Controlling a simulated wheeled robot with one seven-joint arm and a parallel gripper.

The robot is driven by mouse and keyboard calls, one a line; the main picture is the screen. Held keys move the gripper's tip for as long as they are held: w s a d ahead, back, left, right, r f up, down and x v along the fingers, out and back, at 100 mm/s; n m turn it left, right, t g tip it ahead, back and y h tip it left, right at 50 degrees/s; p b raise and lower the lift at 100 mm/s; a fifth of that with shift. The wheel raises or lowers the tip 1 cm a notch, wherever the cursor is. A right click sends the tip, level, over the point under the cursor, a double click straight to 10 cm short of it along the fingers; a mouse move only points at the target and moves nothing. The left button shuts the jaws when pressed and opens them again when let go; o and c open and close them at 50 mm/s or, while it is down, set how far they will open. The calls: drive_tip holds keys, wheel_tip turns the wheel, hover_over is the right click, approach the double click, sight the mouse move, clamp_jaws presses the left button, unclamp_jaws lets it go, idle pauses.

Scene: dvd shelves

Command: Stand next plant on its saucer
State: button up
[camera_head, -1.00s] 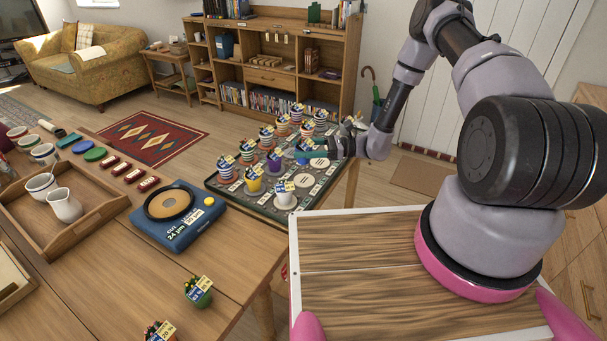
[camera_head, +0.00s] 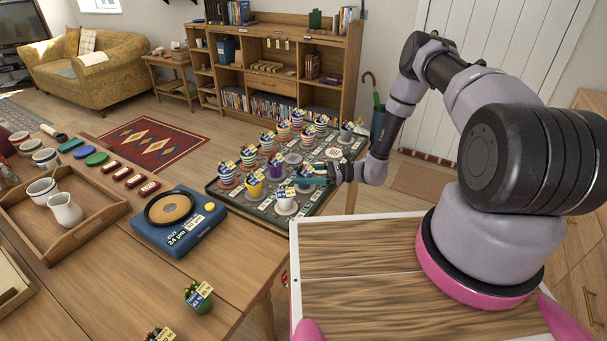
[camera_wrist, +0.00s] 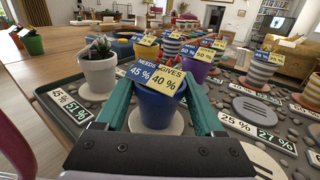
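A blue pot (camera_wrist: 156,108) with a small plant and a tag reading "needs 45 %, gives 40 %" is between the two teal fingers of my gripper (camera_wrist: 158,95). The fingers press on its sides, and it is upright. A cream saucer (camera_wrist: 177,125) shows directly under the pot; whether the base touches it I cannot tell. In the head view my gripper (camera_head: 312,180) is low over the front right part of the dark tray (camera_head: 258,217), and the blue pot is partly hidden there.
A white pot (camera_wrist: 98,72) stands close on the left, on its own saucer. A purple pot (camera_wrist: 197,70) and several striped pots stand behind. An empty grey disc (camera_wrist: 265,112) lies right. A green potted plant (camera_head: 198,295) stands on the wooden table.

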drive_tip(key=shift+o, duration=1.4)
drive_tip(key=shift+r, duration=0.15)
drive_tip(key=d, duration=1.2)
drive_tip(key=s+d+r+n+g+h, duration=0.15)
drive_tip(key=r+n+h, duration=0.35)
drive_tip(key=r, duration=1.1)
drive_tip(key=s+d+r+n+g+h, duration=0.15)
drive_tip(key=r+n+h, duration=0.35)
drive_tip(key=r, duration=1.1)
drive_tip(key=s+d+r+n+t+h, duration=0.2)
drive_tip(key=s+r+t, duration=0.3)
drive_tip(key=s+r, duration=0.4)
drive_tip(key=s+d+r+n+t+h, duration=0.1)
drive_tip(key=s+d+r+t+h, duration=0.2)
drive_tip(key=s+r, duration=0.7)
drive_tip(key=shift+s+r+n+t+h, duration=0.25)
drive_tip(key=shift+n+t+h, duration=0.2)
drive_tip(key=shift+t, duration=0.65)
